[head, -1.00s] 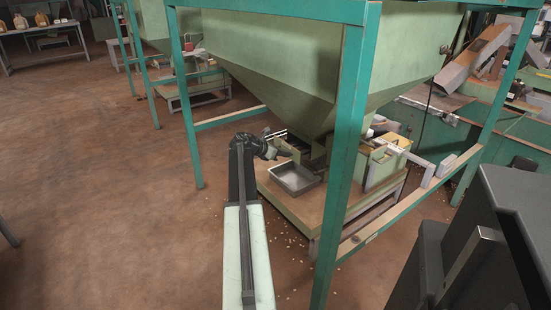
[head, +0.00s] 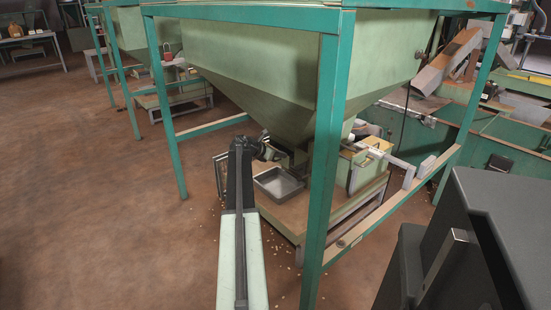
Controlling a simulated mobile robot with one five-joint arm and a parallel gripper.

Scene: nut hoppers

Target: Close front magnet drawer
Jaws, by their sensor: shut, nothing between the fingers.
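My gripper (head: 271,152) is at the far end of my arm, below the green hopper (head: 270,97) and close to its outlet. It is shut and looks empty. A pale green part of the outlet assembly (head: 299,158) is just right of the gripper; whether they touch is unclear. I cannot clearly pick out the front magnet drawer; my arm and the hopper hide part of this area. A shallow grey metal tray (head: 279,185) lies below the outlet. A thin upright frame-like piece (head: 219,176) shows left of my arm.
A teal post (head: 322,160) stands right of the tray, with a low rail (head: 392,203) running back right. A yellowish-topped box (head: 352,160) is beside the outlet. Small pale bits lie on the floor around the platform (head: 318,210). Brown floor at left is open.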

